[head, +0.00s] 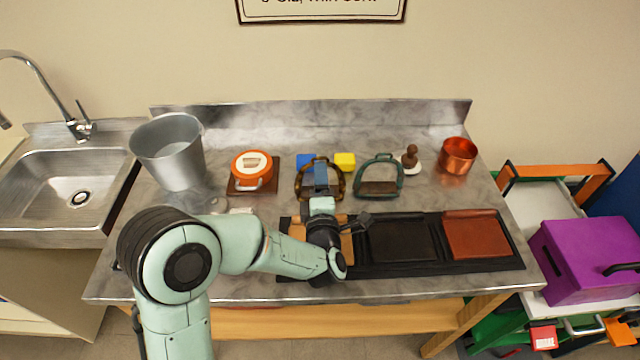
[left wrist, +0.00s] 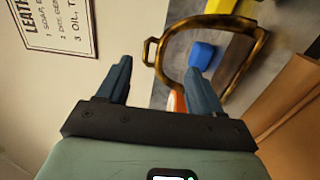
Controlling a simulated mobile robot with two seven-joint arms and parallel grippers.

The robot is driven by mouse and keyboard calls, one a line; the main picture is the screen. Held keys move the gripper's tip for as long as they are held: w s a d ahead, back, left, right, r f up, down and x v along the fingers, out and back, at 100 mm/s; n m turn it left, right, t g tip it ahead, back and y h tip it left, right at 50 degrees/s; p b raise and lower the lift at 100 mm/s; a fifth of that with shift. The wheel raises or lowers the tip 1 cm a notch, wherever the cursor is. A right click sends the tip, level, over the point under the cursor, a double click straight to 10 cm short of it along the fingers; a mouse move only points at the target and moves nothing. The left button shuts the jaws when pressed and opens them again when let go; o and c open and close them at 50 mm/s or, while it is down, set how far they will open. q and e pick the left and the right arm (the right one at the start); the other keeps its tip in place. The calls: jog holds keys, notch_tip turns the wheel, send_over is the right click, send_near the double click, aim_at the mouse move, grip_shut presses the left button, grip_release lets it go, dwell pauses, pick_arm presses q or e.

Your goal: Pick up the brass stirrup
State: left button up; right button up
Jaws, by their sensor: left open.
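The brass stirrup (head: 298,182) stands at the middle of the steel counter in the head view, partly hidden behind my left gripper. In the left wrist view the brass stirrup (left wrist: 252,58) is a dark gold loop with a small slotted end at its left. My left gripper (head: 321,168) is open and empty, close in front of it. In the left wrist view the left gripper (left wrist: 160,82) has its right finger overlapping the loop's opening and its left finger outside it. The loop's slotted end shows between the fingers. Contact cannot be told. My right gripper is not in view.
A green stirrup (head: 380,188) stands to the right. Blue (head: 305,160) and yellow (head: 344,162) blocks lie behind. An orange tin (head: 252,170) and metal bucket (head: 170,150) are left. A black tray (head: 360,268) lies in front; a copper pot (head: 458,156) is far right.

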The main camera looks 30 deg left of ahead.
aim_at(320, 159)
pick_arm(q)
jog(key=x, duration=0.2)
jog(key=p+x, duration=0.1)
jog(key=x, duration=0.2)
jog(key=p+x, duration=0.1)
jog(key=x, duration=0.1)
jog(key=shift+w+r, duration=0.2)
jog(key=shift+r, duration=0.15)
jog(key=shift+w+a+f, duration=0.1)
jog(key=shift+w+a, duration=0.15)
jog(key=shift+w, duration=0.15)
grip_shut()
